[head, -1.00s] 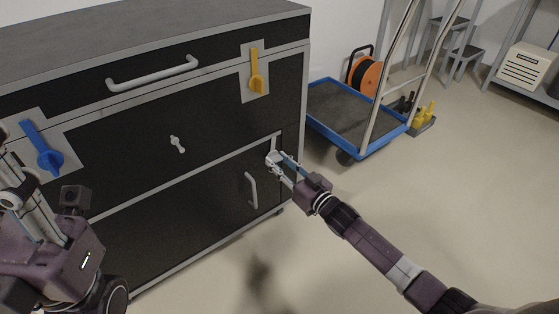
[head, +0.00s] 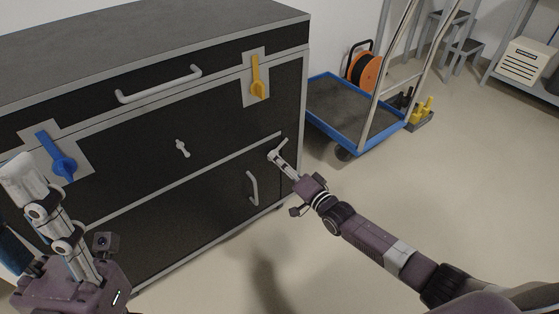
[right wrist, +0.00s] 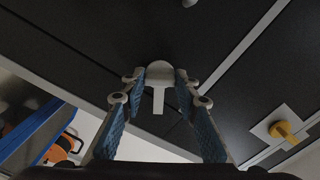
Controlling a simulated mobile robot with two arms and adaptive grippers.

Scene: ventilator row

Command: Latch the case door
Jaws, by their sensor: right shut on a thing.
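The black case (head: 110,190) has a lower door (head: 215,205) with a grey pull handle (head: 252,188). A small pale latch lever (right wrist: 158,98) with a rounded hub is at the door's upper right corner. In the right wrist view it lies between my fingers. My right gripper (head: 280,155) is shut on this latch; in the head view the fingers appear nearly edge-on and hide part of it. My left gripper (head: 22,182) is at the lower left, in front of the case; its opening is unclear.
A blue-edged trolley (head: 350,135) stands right of the case. The floor in front is clear.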

